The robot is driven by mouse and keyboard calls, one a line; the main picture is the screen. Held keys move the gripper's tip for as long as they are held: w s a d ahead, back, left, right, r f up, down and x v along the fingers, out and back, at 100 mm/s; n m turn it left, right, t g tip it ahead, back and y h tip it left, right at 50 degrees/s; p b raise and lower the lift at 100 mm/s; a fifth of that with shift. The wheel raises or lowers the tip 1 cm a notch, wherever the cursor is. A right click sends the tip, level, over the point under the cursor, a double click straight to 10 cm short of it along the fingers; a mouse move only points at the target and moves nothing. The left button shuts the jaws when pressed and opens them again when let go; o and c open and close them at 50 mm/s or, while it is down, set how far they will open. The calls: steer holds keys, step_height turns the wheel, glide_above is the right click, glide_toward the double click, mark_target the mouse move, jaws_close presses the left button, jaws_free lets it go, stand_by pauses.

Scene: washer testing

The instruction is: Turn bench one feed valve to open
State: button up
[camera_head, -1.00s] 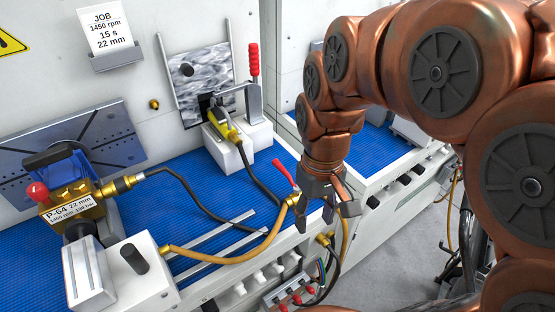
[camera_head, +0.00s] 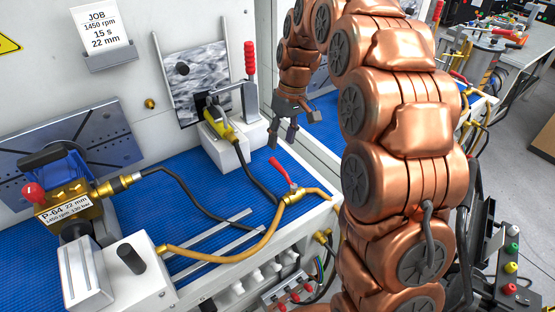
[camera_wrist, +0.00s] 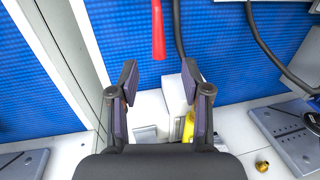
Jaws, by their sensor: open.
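The feed valve (camera_head: 292,195) is a small brass body with a red lever, at the front edge of the blue bench, in line with a tan hose. Its red lever (camera_head: 280,170) slants up and to the left. A red lever (camera_wrist: 158,30) also shows in the wrist view at the top middle, beyond the fingertips. My gripper (camera_head: 293,127) is open and empty, above and behind the valve, near the clamp block. In the wrist view, the two fingers (camera_wrist: 158,82) stand wide apart with nothing between them, and the lever is not touched.
A brass pump (camera_head: 75,190) labelled P-64 sits at left on the bench (camera_head: 190,190). A red-handled toggle clamp (camera_head: 250,75) stands on a white block close to my gripper. A job card (camera_head: 97,30) hangs on the wall. Hoses cross the bench.

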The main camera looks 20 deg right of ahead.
mark_target(277, 162)
steer(key=shift+s+a+f+p, duration=0.1)
steer(key=shift+a+f+p, duration=0.2)
steer(key=shift+f, duration=1)
steer(key=shift+w+a+f+p, duration=0.15)
steer(key=shift+f+p, duration=0.3)
steer(key=shift+f, duration=0.85)
steer(key=shift+s+a+f+p, duration=0.15)
steer(key=shift+a+f+p, duration=0.15)
steer(key=shift+f, duration=1)
steer(key=shift+c, duration=0.3)
jaws_close()
